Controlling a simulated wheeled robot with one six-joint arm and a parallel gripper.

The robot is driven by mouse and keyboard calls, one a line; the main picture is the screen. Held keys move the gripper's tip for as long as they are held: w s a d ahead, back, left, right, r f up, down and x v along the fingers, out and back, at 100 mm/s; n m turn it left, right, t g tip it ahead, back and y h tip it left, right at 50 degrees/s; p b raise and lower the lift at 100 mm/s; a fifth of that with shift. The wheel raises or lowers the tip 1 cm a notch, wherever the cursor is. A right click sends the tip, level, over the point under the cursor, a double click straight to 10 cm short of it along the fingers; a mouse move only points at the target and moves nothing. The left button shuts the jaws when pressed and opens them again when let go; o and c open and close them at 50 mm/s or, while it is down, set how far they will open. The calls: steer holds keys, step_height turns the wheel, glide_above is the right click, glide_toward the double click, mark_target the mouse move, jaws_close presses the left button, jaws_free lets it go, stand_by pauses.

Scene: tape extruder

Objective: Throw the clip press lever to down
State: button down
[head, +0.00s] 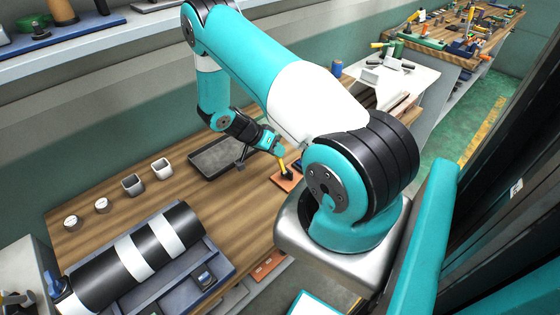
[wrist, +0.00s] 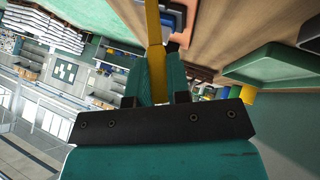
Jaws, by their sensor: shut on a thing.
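The clip press lever (head: 282,164) is a yellow bar rising at a tilt from a small black mount (head: 287,173) on an orange-brown plate (head: 286,184) on the wooden bench. My gripper (head: 276,151) is at the lever's upper end, shut on it. In the wrist view the yellow lever (wrist: 154,28) runs between the two teal fingers of my gripper (wrist: 157,68). The lever's foot is only partly visible there, near blue and orange parts at the top. My gripper hides the lever's top end in the head view.
A dark grey tray (head: 212,158) lies on the bench just left of my gripper. Small pots (head: 132,184) and a black roller with white bands (head: 145,250) are farther left. A white side table (head: 400,80) stands at the back right. Bare wood lies in front of the tray.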

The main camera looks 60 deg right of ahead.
mark_target(283, 165)
stand_by(0.6)
steer(key=shift+s+a+r+t+p, duration=0.1)
steer(key=shift+s+r+t+p, duration=0.1)
steer(key=shift+s+t+p, duration=0.2)
steer(key=shift+s+a+r+t, duration=0.1)
steer(key=shift+s+t, duration=0.2)
steer(key=shift+t, duration=0.1)
steer(key=shift+s+m, duration=0.1)
steer(key=shift+m, duration=0.2)
steer(key=shift+s+a+t, duration=0.1)
steer(key=shift+s+t, duration=0.15)
steer(key=shift+t, duration=0.15)
steer(key=shift+s+r+t+h, duration=0.1)
steer(key=shift+s+t+h, duration=0.2)
steer(key=shift+s+t, duration=0.1)
steer(key=shift+a+m, duration=0.1)
steer(key=shift+m, duration=0.2)
